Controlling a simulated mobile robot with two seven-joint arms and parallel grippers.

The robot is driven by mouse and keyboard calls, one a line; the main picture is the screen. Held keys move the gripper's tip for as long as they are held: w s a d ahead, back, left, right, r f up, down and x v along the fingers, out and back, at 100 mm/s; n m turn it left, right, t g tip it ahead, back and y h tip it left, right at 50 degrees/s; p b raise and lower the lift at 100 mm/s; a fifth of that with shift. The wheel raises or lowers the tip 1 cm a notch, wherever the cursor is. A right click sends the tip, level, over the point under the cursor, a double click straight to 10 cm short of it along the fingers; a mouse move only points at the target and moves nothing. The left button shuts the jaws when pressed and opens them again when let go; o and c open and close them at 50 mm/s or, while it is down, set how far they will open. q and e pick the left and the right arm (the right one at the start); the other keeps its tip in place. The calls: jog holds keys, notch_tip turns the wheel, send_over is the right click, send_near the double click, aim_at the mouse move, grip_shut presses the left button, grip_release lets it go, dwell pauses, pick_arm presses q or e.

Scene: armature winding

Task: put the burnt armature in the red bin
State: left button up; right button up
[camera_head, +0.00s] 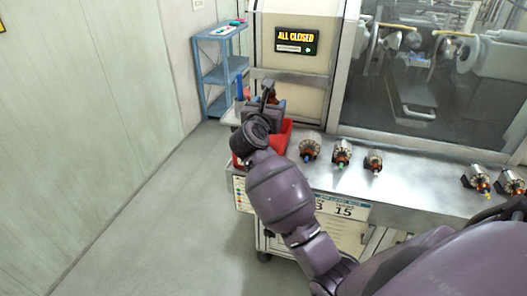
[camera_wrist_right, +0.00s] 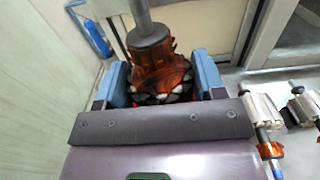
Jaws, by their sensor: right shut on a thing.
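My right gripper (camera_head: 264,103) is over the red bin at the left end of the metal bench. It is shut on the burnt armature (camera_wrist_right: 158,62), which has orange-brown windings, a dark core and a grey shaft. In the right wrist view the armature sits between the blue fingers of the gripper (camera_wrist_right: 163,85). In the head view only a small part of it shows. The red bin (camera_head: 285,136) is partly hidden behind my right arm. I cannot tell the armature's exact height above the bin. My left gripper is out of view.
More armatures (camera_head: 476,180) are at the bench's right end. A blue shelf (camera_head: 222,72) stands behind left. A glass-fronted machine is behind the bench. The left floor is clear.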

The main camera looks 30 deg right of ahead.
jog(key=shift+r, duration=0.15)
jog(key=o, duration=1.2)
jog(key=shift+o, duration=0.8)
jog(key=b+v, duration=0.1)
jog(key=v, duration=0.9)
jog(key=shift+s+a, duration=0.25)
jog(key=shift+a, duration=0.05)
